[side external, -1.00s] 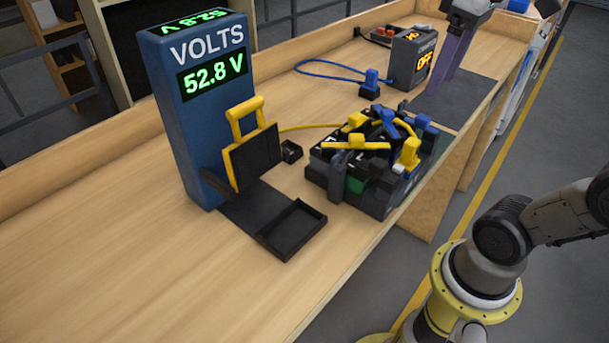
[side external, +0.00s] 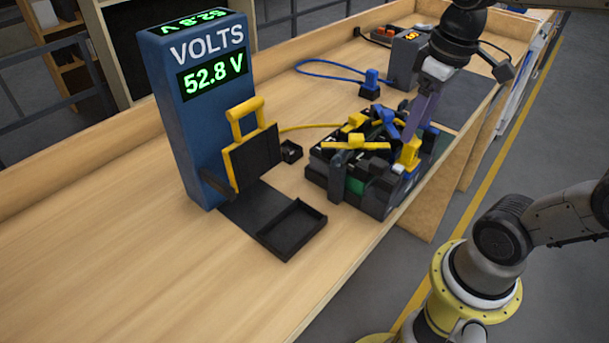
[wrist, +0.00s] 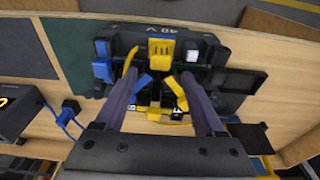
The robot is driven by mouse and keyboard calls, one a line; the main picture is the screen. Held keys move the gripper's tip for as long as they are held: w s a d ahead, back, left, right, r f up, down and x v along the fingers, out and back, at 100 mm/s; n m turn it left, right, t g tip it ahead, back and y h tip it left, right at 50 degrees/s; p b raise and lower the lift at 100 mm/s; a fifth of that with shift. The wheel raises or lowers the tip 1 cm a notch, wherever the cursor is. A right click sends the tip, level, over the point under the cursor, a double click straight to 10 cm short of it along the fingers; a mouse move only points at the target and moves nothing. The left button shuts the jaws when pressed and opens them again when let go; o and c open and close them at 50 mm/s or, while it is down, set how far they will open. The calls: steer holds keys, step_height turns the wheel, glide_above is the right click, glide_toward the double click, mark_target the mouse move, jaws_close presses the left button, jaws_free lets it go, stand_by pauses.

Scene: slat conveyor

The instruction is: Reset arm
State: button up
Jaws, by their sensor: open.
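My gripper (side external: 421,112) is above the right part of the battery pack (side external: 345,190) on the bench, fingers pointing down. In the wrist view its two purple-grey fingers (wrist: 160,98) are spread apart, with the pack (wrist: 185,42) and its blue and yellow clips beyond and between them. No object shows held between the fingers. A yellow connector (side external: 410,152) and a blue lever (side external: 385,120) sit on the pack near the fingers. Whether the fingers touch the pack is unclear.
The blue VOLTS meter (side external: 205,110) reads 52.8 V at left. A black tray (side external: 292,229) lies before it. A grey box with an orange display (side external: 403,60) and a blue plug (side external: 370,84) stand at the back. The bench's front left is clear.

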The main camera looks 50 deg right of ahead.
steer(key=shift+r, duration=2.45)
stand_by(1.5)
